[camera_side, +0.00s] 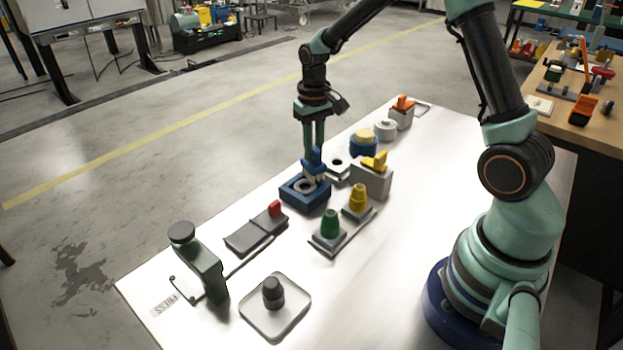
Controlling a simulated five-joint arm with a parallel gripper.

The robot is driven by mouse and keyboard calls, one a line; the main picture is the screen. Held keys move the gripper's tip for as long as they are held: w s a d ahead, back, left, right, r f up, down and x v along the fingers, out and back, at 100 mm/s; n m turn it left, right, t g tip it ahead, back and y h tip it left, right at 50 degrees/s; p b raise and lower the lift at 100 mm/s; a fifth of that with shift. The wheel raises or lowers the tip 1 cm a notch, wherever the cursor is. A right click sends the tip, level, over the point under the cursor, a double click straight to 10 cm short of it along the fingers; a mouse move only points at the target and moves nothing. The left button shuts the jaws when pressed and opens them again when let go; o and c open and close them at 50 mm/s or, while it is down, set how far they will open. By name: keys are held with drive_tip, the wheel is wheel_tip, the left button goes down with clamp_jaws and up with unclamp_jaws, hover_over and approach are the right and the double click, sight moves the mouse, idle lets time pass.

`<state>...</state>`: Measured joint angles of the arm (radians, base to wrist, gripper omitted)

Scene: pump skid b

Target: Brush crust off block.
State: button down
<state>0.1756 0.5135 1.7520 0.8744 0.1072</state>
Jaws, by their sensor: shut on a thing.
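My gripper (314,147) points down and is shut on a blue brush (315,160) with pale bristles at its lower end. The brush is upright over a square blue block (292,196) near the middle of the table. The block has a grey ring-shaped recess (303,185) in its top. The bristles are at the block's far right part and look at or just above its top; I cannot tell whether they touch. Crust on the block is too small to make out, and the brush hides part of the top.
Green (330,224) and yellow (358,198) knobs stand on a plate at the right. A grey box (373,183) with a yellow top piece stands behind them. The front right table is clear.

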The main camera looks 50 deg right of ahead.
drive_tip(key=shift+a, duration=4.25)
wheel_tip(320, 180, up, 8)
drive_tip(key=shift+d+r, duration=0.15)
